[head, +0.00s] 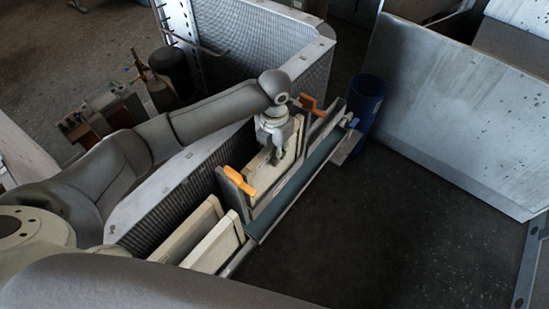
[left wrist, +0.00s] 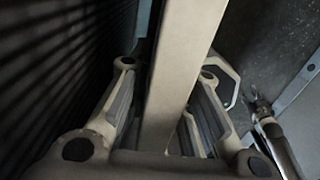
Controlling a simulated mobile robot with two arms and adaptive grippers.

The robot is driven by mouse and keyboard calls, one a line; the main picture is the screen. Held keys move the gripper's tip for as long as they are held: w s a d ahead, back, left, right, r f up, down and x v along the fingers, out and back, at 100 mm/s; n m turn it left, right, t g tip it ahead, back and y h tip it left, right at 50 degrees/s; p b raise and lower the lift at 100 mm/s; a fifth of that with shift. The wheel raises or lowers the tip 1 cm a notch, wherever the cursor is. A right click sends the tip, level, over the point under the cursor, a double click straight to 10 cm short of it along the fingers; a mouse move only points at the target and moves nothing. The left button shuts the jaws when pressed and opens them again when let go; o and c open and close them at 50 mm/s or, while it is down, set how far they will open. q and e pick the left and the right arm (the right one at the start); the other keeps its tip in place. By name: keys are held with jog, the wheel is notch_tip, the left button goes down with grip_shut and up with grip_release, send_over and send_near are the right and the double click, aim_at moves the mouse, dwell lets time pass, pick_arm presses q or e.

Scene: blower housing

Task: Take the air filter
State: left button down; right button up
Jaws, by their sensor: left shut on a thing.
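The air filter is a cream-framed flat panel (head: 262,176) standing upright in a slot of the blower housing (head: 295,182). My left gripper (head: 275,153) reaches down from above and is shut on the filter's top edge. In the left wrist view, the cream edge of the filter (left wrist: 182,50) runs between the two fingers of the left gripper (left wrist: 163,112). The filter's lower part is hidden by the housing's front.
Orange handles (head: 240,182) stick out at the slot's near and far ends. Two more cream panels (head: 222,243) stand at the lower left. A ribbed metal wall (head: 190,180) runs close behind the filter. A blue bin (head: 366,100) stands beyond; dark floor is clear at right.

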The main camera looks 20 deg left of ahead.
pick_arm(q)
jog(key=r+p, duration=0.2)
jog(key=r, duration=0.2)
jog(key=r+p, duration=0.3)
jog(key=r, duration=0.1)
jog(key=shift+d, duration=0.2)
jog(key=s+d+b, duration=0.1)
jog(key=s+d, duration=0.2)
jog(key=d, duration=0.6)
jog(key=s+d+b, duration=0.1)
jog(key=s+d, duration=0.2)
jog(key=d, duration=0.6)
jog(key=shift+s+d+f, duration=0.25)
jog(key=shift+s+f, duration=0.15)
jog(key=shift+f, duration=0.05)
